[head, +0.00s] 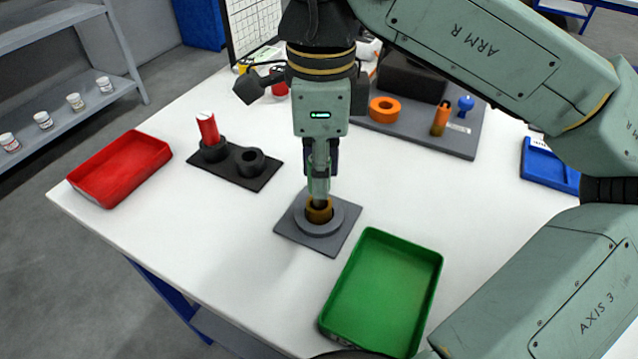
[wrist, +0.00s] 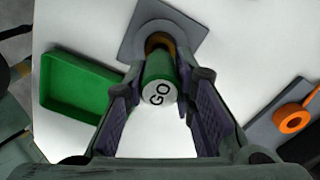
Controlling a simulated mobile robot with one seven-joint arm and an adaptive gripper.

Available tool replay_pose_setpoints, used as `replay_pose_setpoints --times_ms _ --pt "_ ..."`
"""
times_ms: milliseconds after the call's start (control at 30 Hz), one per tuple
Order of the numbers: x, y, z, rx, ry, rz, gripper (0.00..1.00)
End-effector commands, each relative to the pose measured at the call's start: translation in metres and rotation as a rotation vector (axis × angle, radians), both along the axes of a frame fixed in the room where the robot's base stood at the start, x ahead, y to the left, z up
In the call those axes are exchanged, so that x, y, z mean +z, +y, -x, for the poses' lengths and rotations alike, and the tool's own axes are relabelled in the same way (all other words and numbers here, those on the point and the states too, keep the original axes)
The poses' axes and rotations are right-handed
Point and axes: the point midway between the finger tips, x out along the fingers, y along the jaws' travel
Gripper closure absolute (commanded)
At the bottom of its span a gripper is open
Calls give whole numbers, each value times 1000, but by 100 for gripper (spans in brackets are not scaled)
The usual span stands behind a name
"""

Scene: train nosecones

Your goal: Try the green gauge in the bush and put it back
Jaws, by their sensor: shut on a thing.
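The green gauge (wrist: 158,88) has a white end marked GO and sits between the fingers of my gripper (head: 319,180). My gripper is shut on it, directly above the bush. The brass-coloured bush (head: 319,214) sits in a round grey holder on a square grey plate (head: 340,240). The gauge's lower end is at the bush's mouth; how deep it reaches inside is hidden. In the wrist view the bush (wrist: 158,40) shows just beyond the gauge. A black stand (head: 232,172) has two cups; the red gauge (head: 208,130) stands tilted in the left one, and the right one looks empty.
A red tray (head: 120,168) lies at the left and a green tray (head: 383,290) at the front right; both look empty. A grey board (head: 420,140) behind carries an orange ring (head: 384,109) and other parts. A blue tray (head: 550,165) is far right. White table is clear between them.

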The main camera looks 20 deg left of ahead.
Motion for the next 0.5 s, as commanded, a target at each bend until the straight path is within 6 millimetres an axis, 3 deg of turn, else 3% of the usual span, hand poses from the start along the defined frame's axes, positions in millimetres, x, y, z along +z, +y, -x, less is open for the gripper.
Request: replay_pose_setpoints --times_ms 500 --pt "28 0 0 0 0 0 100"
